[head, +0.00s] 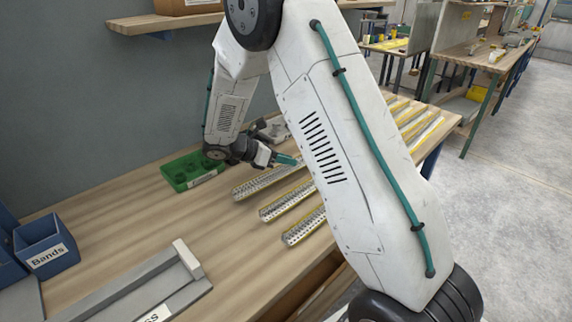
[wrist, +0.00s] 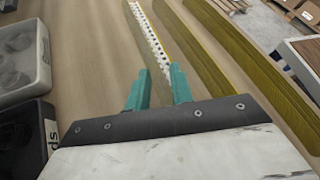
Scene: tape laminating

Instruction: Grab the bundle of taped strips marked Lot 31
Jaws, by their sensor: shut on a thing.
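Long, thin strip bundles with yellow edges lie side by side on the wooden bench. Perforated pale lengths show left of my arm in the head view: a far one (head: 262,182), a middle one (head: 286,201) and a near one (head: 304,226). No lot marking is readable. My gripper (head: 288,160) is low over the bench by the far bundle. In the wrist view its teal fingers (wrist: 159,75) are shut on a perforated strip bundle (wrist: 149,36), which runs forward from between them.
Yellow strips (wrist: 252,62) lie to the right in the wrist view. A green tray (head: 184,170) stands left of my gripper. A blue bin marked Bands (head: 45,247) and a grey metal fixture (head: 125,290) are at the bench's left. My arm hides the bench's middle.

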